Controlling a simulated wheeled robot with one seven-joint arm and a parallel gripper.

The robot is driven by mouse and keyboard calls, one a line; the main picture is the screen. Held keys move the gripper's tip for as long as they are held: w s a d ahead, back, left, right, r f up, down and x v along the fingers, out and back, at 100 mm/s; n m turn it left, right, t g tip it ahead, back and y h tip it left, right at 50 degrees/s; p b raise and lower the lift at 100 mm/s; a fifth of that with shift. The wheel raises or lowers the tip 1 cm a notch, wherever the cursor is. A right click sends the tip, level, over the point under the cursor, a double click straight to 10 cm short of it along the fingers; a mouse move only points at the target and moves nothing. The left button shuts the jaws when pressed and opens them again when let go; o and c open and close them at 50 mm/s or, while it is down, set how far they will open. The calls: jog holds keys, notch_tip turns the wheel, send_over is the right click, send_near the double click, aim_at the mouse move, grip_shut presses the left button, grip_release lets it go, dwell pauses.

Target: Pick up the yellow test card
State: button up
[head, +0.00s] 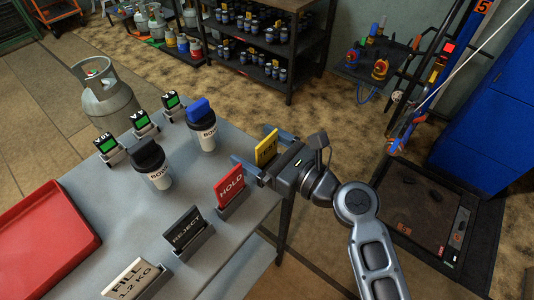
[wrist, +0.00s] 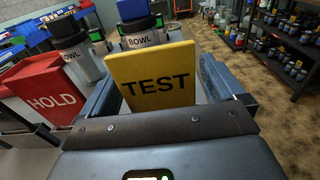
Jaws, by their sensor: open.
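The yellow test card (head: 267,148) stands near the right edge of the grey table, with its lettering facing the camera in the wrist view (wrist: 154,80). My gripper (head: 258,150) is open, with one finger on each side of the card. In the wrist view, the blue-grey fingers (wrist: 158,88) flank the card, and a gap shows on the right side. Whether the left finger touches the card I cannot tell. The card's lower edge is hidden behind my gripper's body in the wrist view.
The red HOLD card (head: 230,184) stands close to the left, with the black REJECT card (head: 187,228) and white FILL card (head: 132,279) beyond. Two BOWL canisters (head: 201,130) (head: 151,165) stand behind. A red tray (head: 40,236) is at the table's left.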

jog(key=c, duration=1)
